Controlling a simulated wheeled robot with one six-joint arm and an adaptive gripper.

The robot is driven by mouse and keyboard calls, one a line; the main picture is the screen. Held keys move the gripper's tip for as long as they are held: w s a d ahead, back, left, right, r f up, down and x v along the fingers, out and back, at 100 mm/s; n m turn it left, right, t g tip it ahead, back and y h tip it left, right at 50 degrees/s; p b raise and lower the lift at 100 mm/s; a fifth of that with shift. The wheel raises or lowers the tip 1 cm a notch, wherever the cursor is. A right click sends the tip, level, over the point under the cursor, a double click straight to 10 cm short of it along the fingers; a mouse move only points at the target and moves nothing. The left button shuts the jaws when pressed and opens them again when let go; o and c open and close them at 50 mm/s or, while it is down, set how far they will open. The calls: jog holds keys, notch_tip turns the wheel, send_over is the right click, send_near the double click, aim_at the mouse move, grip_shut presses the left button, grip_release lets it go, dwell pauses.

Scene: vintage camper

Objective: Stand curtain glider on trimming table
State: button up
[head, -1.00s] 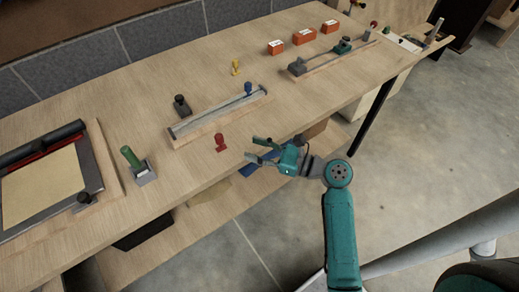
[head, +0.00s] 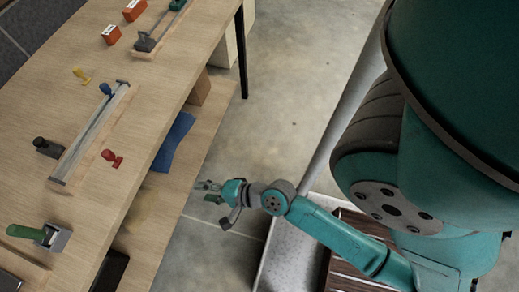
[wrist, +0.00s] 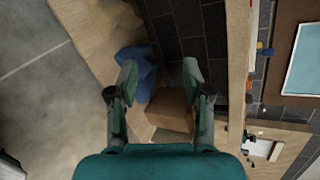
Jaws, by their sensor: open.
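Small knob-shaped pieces are on the long wooden table (head: 115,160): a red one (head: 112,158) lying near the front edge, a yellow one (head: 82,76) further back, and a blue one (head: 106,90) at the far end of a metal rail (head: 90,140). I cannot tell which is the curtain glider. My gripper (head: 207,192) is open and empty, in front of the table and off its edge. In the wrist view my gripper (wrist: 160,75) has its fingers spread, with nothing between them.
A lower shelf holds blue cloth (head: 173,142) and a brown box (head: 199,88). Open floor (head: 290,85) lies to the right.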

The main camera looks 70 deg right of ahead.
jog(key=s+r+n, duration=0.5)
jog(key=s+n, duration=0.4)
jog(key=n, duration=0.1)
jog(key=s+a+r+n+t+h, duration=0.1)
jog(key=s+r+n, duration=0.5)
jog(key=s+n, duration=0.3)
jog(key=shift+s+a+r+n+t, duration=0.2)
jog(key=shift+n+t, duration=0.1)
jog(key=shift+n, duration=0.4)
